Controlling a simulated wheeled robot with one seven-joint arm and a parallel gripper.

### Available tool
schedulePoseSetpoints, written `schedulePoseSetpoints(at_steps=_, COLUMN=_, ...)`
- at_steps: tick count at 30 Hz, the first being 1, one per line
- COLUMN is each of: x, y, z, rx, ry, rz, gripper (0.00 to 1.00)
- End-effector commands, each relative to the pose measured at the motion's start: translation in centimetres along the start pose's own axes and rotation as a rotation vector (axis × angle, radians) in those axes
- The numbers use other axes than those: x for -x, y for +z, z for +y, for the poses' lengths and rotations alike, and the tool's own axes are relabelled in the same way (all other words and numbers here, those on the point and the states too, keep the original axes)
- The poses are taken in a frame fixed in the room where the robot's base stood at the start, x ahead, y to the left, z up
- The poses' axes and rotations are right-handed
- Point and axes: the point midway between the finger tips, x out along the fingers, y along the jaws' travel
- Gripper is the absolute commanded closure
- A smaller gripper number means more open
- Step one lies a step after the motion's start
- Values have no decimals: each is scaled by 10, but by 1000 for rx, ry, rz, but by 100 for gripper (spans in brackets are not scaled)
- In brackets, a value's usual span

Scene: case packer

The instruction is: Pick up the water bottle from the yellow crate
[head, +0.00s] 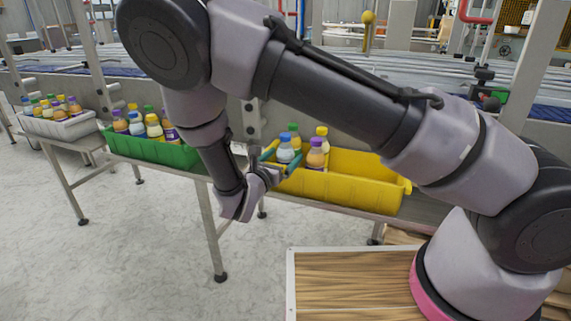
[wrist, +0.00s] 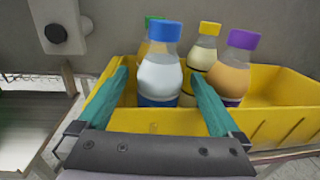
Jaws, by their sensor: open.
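The yellow crate (head: 357,188) stands on a metal stand at the middle right of the head view, and fills the middle of the wrist view (wrist: 270,122). The water bottle (wrist: 160,70), clear with a blue cap and a white and blue label, stands upright in it; it also shows in the head view (head: 285,152). Beside it stand a purple-capped bottle (wrist: 232,68), a yellow-capped bottle (wrist: 204,48) and a partly hidden green-capped bottle (wrist: 148,48). My gripper (wrist: 162,80) is open. Its teal fingers reach over the crate's near edge, one on each side of the water bottle in the wrist picture.
A green crate (head: 160,150) and a white crate (head: 58,127), both with several bottles, stand to the left. The right part of the yellow crate is empty. A conveyor (head: 350,75) runs behind.

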Motion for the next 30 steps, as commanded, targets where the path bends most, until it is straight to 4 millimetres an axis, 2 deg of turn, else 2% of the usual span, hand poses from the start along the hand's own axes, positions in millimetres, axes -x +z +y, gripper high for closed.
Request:
schedulePoseSetpoints(at_steps=3, x=-11, y=0, z=0, rx=0, ry=1, rz=1, gripper=0)
schedulePoseSetpoints(at_steps=8, x=-12, y=0, z=0, rx=-1, ry=1, rz=1, gripper=0)
schedulePoseSetpoints(at_steps=9, x=-12, y=0, z=0, rx=-1, ry=1, rz=1, gripper=4)
schedulePoseSetpoints(at_steps=11, x=-11, y=0, z=0, rx=-1, ry=1, rz=1, gripper=27)
schedulePoseSetpoints(at_steps=15, x=-11, y=0, z=0, rx=-1, ry=1, rz=1, gripper=80)
schedulePoseSetpoints(at_steps=17, x=-11, y=0, z=0, rx=-1, ry=1, rz=1, gripper=100)
schedulePoseSetpoints(at_steps=26, x=-11, y=2, z=0, rx=-2, ry=1, rz=0, gripper=100)
schedulePoseSetpoints(at_steps=30, x=-11, y=12, z=1, rx=-4, ry=1, rz=0, gripper=100)
